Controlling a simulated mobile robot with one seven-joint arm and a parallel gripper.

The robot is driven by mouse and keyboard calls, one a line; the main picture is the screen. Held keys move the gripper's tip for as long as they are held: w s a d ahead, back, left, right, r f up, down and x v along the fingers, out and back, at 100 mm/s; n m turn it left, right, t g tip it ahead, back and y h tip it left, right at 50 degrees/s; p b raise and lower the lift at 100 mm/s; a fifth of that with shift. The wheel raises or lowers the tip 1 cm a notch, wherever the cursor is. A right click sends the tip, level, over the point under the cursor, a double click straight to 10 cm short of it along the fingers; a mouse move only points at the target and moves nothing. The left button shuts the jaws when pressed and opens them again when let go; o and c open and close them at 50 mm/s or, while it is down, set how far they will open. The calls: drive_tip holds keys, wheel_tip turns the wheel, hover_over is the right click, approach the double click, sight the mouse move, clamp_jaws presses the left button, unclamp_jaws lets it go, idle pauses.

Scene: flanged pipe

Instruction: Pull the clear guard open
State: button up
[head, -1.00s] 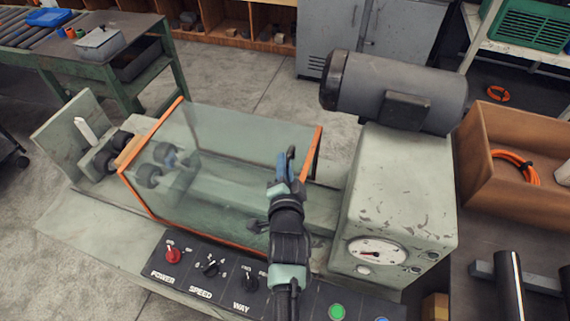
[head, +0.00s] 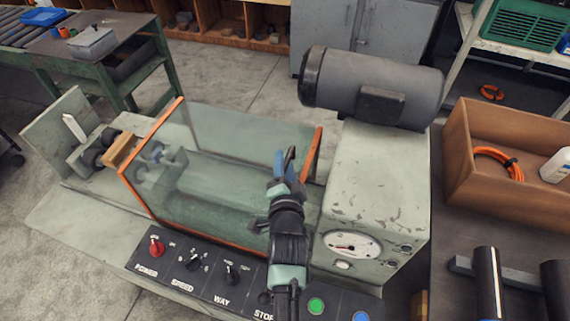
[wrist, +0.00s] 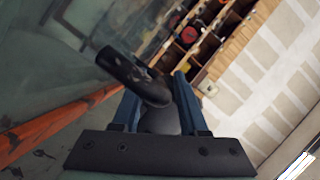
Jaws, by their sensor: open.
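The clear guard (head: 225,140) is a see-through box with orange edges, standing over the machine bed. Its right orange edge (head: 312,155) is just beyond my gripper in the head view. My gripper (head: 284,160) is at the guard's right front part, and its blue fingers point away from the camera. In the wrist view, a dark rounded handle (wrist: 130,72) extends from between the blue fingers (wrist: 156,105) toward the upper left. The fingers are apart. Contact between them and the handle cannot be told.
The grey headstock (head: 375,180) with a dial and the dark motor (head: 370,88) stand right of the guard. A control panel (head: 200,270) with knobs lies in front. An open box (head: 500,195) with an orange coil is at the right.

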drive_tip(key=shift+s, duration=0.1)
drive_tip(key=b+v, duration=0.1)
drive_tip(key=v, duration=1.1)
drive_tip(key=shift+s+b, duration=0.4)
drive_tip(key=shift+r, duration=0.1)
drive_tip(key=w+r+n+t, duration=0.2)
drive_tip(key=r+n+t, duration=0.1)
drive_tip(key=r, duration=1.1)
drive_tip(key=w+r+n+t, duration=0.2)
drive_tip(key=w+r+t, duration=0.1)
drive_tip(key=r, duration=1.1)
drive_tip(key=s+r+n+t, duration=0.3)
drive_tip(key=s+r, duration=0.3)
drive_tip(key=r, duration=0.6)
drive_tip(key=s+r+n+t, duration=0.2)
drive_tip(key=s+r, duration=0.4)
drive_tip(key=r, duration=0.7)
drive_tip(key=shift+r+n+t, duration=0.2)
drive_tip(key=shift+n+t, duration=0.2)
drive_tip(key=shift+n, duration=0.3)
